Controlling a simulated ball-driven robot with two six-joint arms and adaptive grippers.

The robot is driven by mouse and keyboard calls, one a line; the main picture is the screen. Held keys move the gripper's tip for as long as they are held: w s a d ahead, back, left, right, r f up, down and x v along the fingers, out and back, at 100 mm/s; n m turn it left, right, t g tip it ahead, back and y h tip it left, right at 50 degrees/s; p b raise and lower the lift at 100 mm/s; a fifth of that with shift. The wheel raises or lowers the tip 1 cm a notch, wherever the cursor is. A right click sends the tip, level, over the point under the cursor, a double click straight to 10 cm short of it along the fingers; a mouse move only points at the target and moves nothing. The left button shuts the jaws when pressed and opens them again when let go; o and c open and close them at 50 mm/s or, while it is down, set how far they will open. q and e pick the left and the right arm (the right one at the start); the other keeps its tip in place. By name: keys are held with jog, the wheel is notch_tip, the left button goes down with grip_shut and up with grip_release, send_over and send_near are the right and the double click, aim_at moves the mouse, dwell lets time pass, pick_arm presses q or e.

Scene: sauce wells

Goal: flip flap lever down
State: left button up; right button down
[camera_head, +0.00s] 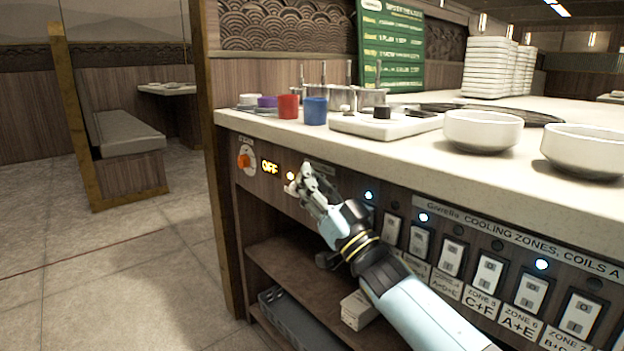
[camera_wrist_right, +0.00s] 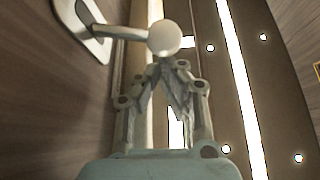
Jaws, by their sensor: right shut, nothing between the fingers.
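The flap lever (camera_wrist_right: 122,33) shows in the right wrist view as a pale metal arm ending in a round white knob (camera_wrist_right: 164,38). It comes out of a light mounting plate (camera_wrist_right: 88,22) on the wooden panel. My right gripper (camera_wrist_right: 165,68) is shut and empty, its fingertips right at the knob's near side; I cannot tell whether they touch it. In the head view my right gripper (camera_head: 303,183) is at the counter's front panel and hides most of the lever. My left gripper is not in view.
An orange knob (camera_head: 244,160) and a lit "OFF" display (camera_head: 270,167) sit left of my gripper. Several switches (camera_head: 489,272) line the panel to the right. White bowls (camera_head: 482,131) and colored cups (camera_head: 315,111) stand on the counter above. An open shelf (camera_head: 290,265) lies below.

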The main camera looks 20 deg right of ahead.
aim_at(295, 194)
jog(key=f+n+y, duration=0.1)
jog(key=a+f+n+y, duration=0.1)
jog(key=n, duration=0.1)
jog(key=f+n+g+b, duration=0.1)
jog(key=shift+s+a+f+n+y, duration=0.25)
jog(key=shift+f+n+y, duration=0.05)
jog(key=shift+f+y, duration=0.1)
jog(key=shift+f+n+g+y, duration=0.25)
jog(key=shift+n+g+y, duration=0.05)
jog(key=shift+n, duration=0.2)
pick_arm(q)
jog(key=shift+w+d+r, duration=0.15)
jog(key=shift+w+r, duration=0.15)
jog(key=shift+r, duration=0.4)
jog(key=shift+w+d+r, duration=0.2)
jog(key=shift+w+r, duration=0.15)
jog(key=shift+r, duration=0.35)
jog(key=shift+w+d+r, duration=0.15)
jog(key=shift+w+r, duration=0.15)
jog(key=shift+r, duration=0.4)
pick_arm(e)
jog(key=shift+f, duration=0.4)
pick_arm(q)
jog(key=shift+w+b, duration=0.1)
jog(key=shift+b, duration=0.2)
pick_arm(e)
jog(key=v, duration=1.2)
jog(key=shift+f, duration=0.1)
